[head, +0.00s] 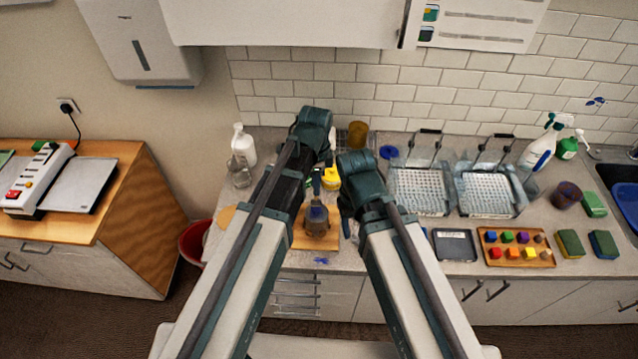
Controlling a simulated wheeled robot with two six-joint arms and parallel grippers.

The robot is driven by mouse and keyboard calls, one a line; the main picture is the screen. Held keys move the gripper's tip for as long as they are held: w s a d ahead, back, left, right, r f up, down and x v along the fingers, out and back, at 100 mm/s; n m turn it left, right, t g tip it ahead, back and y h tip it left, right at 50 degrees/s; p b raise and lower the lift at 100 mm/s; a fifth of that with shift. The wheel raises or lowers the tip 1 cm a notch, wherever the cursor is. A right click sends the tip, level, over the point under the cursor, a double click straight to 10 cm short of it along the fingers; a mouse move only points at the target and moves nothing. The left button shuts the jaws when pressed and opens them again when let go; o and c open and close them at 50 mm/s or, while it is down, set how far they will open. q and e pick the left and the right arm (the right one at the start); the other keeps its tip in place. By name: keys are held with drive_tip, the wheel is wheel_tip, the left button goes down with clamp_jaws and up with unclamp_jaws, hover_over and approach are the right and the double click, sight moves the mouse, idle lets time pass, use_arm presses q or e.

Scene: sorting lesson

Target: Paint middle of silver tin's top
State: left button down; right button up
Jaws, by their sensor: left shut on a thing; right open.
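A small grey, metallic-looking object (317,222), apparently the silver tin, stands on a wooden board (301,241) on the counter between my two arms. My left gripper (317,184) points down just above it, shut on a thin dark thing that is too small to identify. I cannot tell whether that thing touches the tin's top. My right gripper (347,208) is open beside the tin on the right, mostly hidden by its own arm.
A yellow item (332,178) stands close behind the tin. A small blue item (321,260) lies near the counter's front edge.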

use_arm(q)
drive_tip(key=a, duration=0.3)
drive_tip(key=shift+s, duration=0.1)
idle(0.3)
wheel_tip(320, 180, up, 6)
drive_tip(key=p, duration=0.6)
wheel_tip(320, 180, up, 3)
drive_tip(key=p, duration=0.3)
drive_tip(key=shift+f, duration=0.1)
idle(0.7)
